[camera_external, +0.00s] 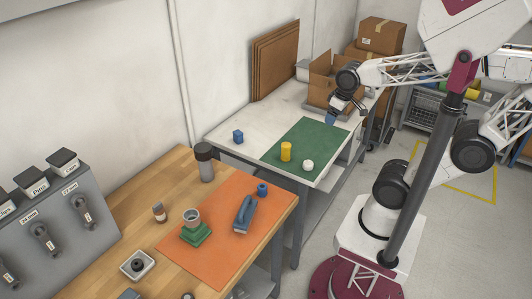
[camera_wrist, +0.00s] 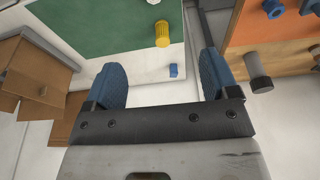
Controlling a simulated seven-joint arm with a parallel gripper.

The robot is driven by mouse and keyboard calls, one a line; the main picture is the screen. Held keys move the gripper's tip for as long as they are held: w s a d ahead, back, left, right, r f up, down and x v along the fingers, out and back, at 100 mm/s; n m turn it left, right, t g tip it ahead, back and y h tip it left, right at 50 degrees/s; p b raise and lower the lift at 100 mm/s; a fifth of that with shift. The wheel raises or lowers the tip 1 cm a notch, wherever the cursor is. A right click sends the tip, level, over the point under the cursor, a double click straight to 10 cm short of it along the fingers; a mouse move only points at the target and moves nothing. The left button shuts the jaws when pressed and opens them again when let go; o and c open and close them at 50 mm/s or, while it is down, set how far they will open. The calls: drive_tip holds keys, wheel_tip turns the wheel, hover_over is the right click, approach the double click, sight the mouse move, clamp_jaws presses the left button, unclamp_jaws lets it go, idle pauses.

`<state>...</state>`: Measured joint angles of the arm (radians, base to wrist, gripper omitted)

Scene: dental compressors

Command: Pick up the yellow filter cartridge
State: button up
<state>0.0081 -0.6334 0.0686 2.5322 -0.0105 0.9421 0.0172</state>
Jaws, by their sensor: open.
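The yellow filter cartridge (camera_external: 286,151) stands upright on the green mat (camera_external: 314,136) of the white table. In the wrist view the yellow filter cartridge (camera_wrist: 162,35) shows at the top, beyond my fingers and a little right of the middle. My gripper (camera_external: 334,114) is above the far part of the table, apart from the cartridge. In the wrist view my gripper (camera_wrist: 160,80) has its two blue fingers wide apart with nothing between them.
A white round piece (camera_external: 308,165) lies near the cartridge, and a blue block (camera_external: 238,137) sits to its left. Cardboard boxes (camera_external: 335,80) stand at the table's far end. The orange mat (camera_external: 222,228) on the wooden bench holds a blue tool (camera_external: 244,215) and a green-based part (camera_external: 195,233).

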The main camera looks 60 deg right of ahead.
drive_tip(key=shift+c, duration=0.3)
drive_tip(key=n+t+h, duration=0.1)
drive_tip(key=n+h, duration=1)
drive_tip(key=n, duration=0.7)
hover_over(287, 152)
drive_tip(key=s, duration=0.7)
wheel_tip(287, 152, down, 19)
drive_tip(key=w+a+f+n+t, duration=0.1)
drive_tip(key=f+n, duration=0.1)
drive_tip(key=w+a+f+n+t, duration=0.1)
drive_tip(key=f+n+t, duration=0.1)
drive_tip(key=n, duration=0.1)
drive_tip(key=w+a+f+n+t, duration=0.2)
drive_tip(key=n, duration=0.1)
drive_tip(key=shift+f+y, duration=0.2)
drive_tip(key=shift+y, duration=0.1)
drive_tip(key=shift+w+d, duration=0.1)
drive_tip(key=shift+x, duration=1.2)
drive_tip(key=shift+x, duration=2.55)
